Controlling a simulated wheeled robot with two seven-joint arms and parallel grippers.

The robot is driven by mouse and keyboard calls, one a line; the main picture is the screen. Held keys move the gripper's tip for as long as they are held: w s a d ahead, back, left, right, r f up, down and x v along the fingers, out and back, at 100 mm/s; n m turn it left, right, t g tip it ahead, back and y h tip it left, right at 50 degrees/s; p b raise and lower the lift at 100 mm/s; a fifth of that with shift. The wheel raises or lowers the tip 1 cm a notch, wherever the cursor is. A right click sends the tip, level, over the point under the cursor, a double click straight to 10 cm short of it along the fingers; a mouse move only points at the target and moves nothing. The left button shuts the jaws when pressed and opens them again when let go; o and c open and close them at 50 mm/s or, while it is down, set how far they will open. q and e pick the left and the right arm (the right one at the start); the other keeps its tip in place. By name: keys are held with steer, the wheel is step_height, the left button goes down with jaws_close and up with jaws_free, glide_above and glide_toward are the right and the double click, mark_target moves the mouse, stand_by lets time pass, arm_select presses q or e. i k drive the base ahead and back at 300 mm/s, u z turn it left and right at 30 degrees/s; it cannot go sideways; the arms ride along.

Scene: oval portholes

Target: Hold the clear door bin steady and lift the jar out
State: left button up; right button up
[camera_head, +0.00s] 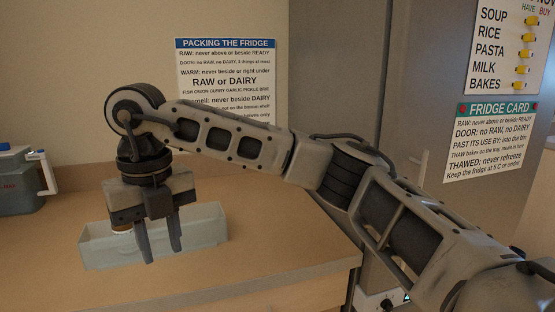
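The clear door bin (205,226) is a pale, see-through open box lying on the wooden counter at the left. What looks like the jar (121,229) shows only as a small brownish and white piece at the bin's left part; my gripper hides most of it. My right gripper (161,250) reaches in from the right and points down over the bin. Its two dark fingers are apart with bin showing between them, and I see nothing held. I cannot tell whether the fingers touch the bin. My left gripper is out of view.
A grey box with a white handle (43,168) stands at the counter's left edge. A packing sign (225,60) hangs on the wall behind. A grey fridge (410,80) with cards on it stands at the right. The counter (270,235) right of the bin is clear.

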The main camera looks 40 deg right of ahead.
mark_target(127, 228)
steer(key=z, duration=0.45)
steer(key=i, duration=0.95)
steer(key=z, duration=0.15)
